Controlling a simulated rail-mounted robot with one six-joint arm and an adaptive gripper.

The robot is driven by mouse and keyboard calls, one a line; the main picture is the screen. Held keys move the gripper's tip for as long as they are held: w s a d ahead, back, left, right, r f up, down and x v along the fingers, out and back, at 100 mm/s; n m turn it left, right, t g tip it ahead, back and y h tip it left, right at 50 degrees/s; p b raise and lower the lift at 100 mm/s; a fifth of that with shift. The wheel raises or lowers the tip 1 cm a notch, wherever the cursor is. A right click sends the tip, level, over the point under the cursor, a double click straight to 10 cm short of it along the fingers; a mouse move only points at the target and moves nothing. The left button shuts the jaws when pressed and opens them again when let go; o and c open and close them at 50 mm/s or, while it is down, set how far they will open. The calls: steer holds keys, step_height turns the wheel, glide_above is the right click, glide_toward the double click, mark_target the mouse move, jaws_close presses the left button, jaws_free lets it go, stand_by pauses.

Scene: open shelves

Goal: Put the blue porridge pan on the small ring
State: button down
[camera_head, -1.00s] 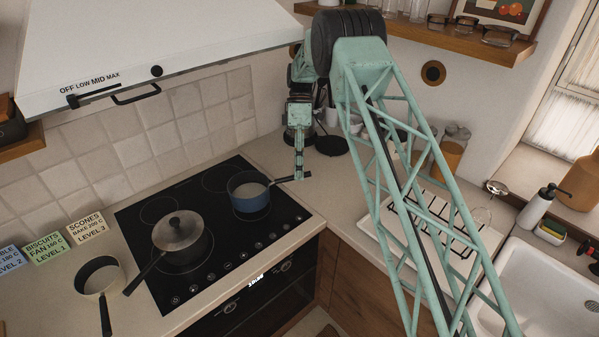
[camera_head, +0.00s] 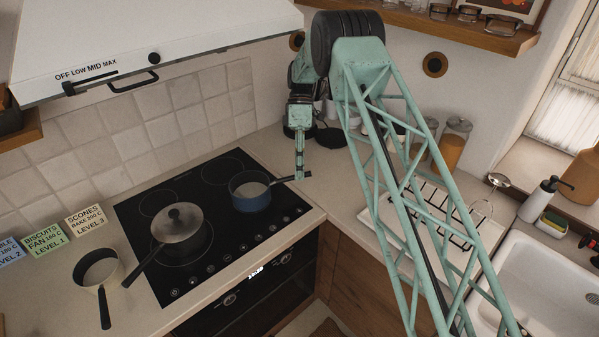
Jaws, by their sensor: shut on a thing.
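The blue porridge pan (camera_head: 250,200) is at the front right of the black glass hob (camera_head: 197,275), upright, with its dark handle pointing right. It covers the area of the front right ring; I cannot tell whether its base touches the glass. My gripper (camera_head: 300,176) points down and is shut on the pan's handle near its end. A back left ring (camera_head: 157,203) and a back right ring (camera_head: 221,173) are bare. Their outlines are faint, and I cannot tell for certain which ring is the small one.
A lidded dark pan (camera_head: 178,238) stands front left on the hob, its handle toward the front. A cream pan (camera_head: 97,270) is on the counter at left, near recipe cards (camera_head: 88,220). The range hood (camera_head: 150,45) overhangs the back. A dish rack (camera_head: 440,220) is at right.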

steer(key=shift+f, duration=0.15)
stand_by(0.5)
steer(key=c, duration=2.5)
jaws_free()
steer(key=shift+c, duration=0.2)
steer(key=v, duration=1.2)
